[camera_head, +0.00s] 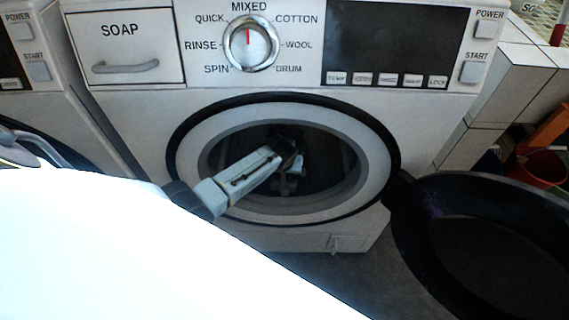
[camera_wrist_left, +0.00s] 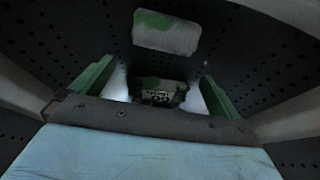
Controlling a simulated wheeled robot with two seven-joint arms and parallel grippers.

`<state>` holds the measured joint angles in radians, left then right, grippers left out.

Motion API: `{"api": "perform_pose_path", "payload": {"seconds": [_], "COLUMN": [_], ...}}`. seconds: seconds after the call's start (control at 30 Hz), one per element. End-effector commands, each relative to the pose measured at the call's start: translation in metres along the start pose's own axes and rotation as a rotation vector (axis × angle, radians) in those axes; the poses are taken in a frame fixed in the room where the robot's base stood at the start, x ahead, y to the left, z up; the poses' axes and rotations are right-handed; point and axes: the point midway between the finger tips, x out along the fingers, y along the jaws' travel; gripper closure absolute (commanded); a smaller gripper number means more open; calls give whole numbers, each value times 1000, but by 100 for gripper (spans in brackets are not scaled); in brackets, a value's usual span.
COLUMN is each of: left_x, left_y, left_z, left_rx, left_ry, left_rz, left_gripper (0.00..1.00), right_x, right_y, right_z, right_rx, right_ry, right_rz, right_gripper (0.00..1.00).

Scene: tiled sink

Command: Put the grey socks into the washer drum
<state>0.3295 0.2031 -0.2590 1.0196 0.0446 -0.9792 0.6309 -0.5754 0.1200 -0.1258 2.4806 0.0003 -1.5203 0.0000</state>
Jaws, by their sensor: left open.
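The front-loading washer has its round drum opening (camera_head: 330,165) facing me, with the door swung open to the right. My left gripper (camera_head: 288,165) reaches through the opening into the dark drum. In the left wrist view my left gripper (camera_wrist_left: 155,92) has its two green fingers spread wide apart inside the perforated drum (camera_wrist_left: 90,30). A small grey and dark patterned shape (camera_wrist_left: 158,92) shows beyond and between the fingers; I cannot tell whether it is the grey socks or part of the drum. No sock is clearly visible in the head view. My right gripper is out of view.
The open dark door (camera_head: 490,240) fills the lower right. The control panel has a soap drawer (camera_head: 124,48) and a dial (camera_head: 250,43). A pale paddle with a green patch (camera_wrist_left: 166,32) sticks out of the drum wall. A red bucket (camera_head: 541,168) stands at the far right.

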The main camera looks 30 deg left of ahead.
Motion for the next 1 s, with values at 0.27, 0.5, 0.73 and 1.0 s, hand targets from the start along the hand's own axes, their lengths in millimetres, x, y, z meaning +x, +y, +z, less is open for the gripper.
{"api": "perform_pose_path", "payload": {"seconds": [0.27,0.5,0.73,1.0], "left_x": [-52,-89,-106,-107], "left_y": [0,0,0,0], "left_z": [-2,-2,-1,0], "left_rx": [0,-1,0,0], "left_ry": [1,2,2,1], "left_rz": [2,2,2,1], "left_gripper": [0,0,0,0], "right_x": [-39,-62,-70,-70], "right_y": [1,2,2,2], "right_z": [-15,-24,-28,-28], "right_rx": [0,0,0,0], "right_ry": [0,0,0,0], "right_rz": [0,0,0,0], "right_gripper": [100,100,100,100]}}
